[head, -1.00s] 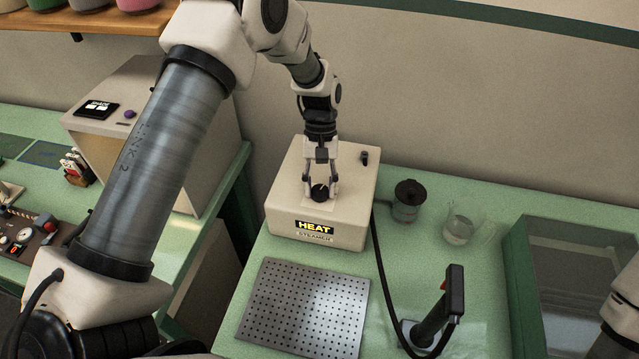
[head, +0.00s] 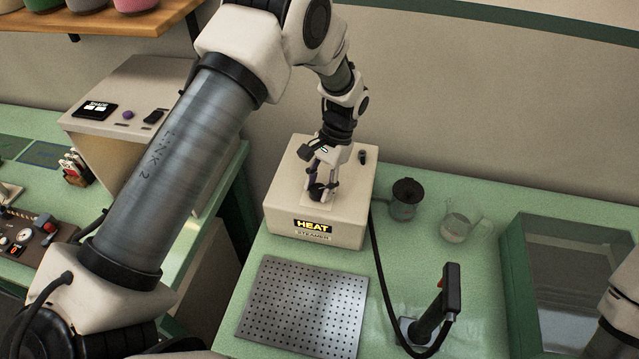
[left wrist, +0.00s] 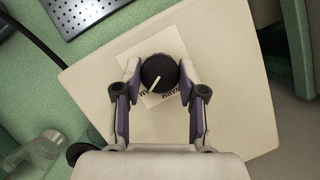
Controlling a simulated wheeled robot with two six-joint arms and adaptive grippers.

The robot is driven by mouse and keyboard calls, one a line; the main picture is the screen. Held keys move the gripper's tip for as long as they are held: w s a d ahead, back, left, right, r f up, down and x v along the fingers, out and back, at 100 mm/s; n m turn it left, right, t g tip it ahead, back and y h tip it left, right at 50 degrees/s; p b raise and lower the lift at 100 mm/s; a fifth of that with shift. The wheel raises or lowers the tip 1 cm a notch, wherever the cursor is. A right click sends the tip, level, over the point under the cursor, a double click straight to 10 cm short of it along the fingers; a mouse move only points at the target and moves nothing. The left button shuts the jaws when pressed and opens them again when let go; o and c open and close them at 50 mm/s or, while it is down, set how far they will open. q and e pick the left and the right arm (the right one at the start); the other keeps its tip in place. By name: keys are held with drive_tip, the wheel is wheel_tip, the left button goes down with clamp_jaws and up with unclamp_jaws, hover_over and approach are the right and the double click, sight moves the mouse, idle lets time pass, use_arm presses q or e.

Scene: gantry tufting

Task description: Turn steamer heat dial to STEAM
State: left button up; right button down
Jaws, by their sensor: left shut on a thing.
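The steamer (head: 283,205) is a cream box on the green bench, with a lit HEAT sign (head: 313,226) on its front. Its black heat dial (head: 316,191) is on the top face and also shows in the left wrist view (left wrist: 158,74). There a pale pointer line runs toward the lower left, near partly hidden lettering on a pale plate (left wrist: 190,45). My left gripper (head: 321,188) is shut on the dial from above, one finger on each side. The left wrist view shows the fingers (left wrist: 159,76) touching it. My right gripper is not seen.
A perforated metal plate (head: 303,305) lies in front of the steamer. A black-handled steam tool (head: 433,312) with a hose stands to the right. A dark-lidded pot (head: 405,200), a clear jug (head: 458,227) and a green-rimmed basin (head: 515,260) are further right.

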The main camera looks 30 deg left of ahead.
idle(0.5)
use_arm(q)
drive_tip(key=o, duration=1.1)
drive_tip(key=shift+o, duration=0.2)
drive_tip(key=v, duration=1.2)
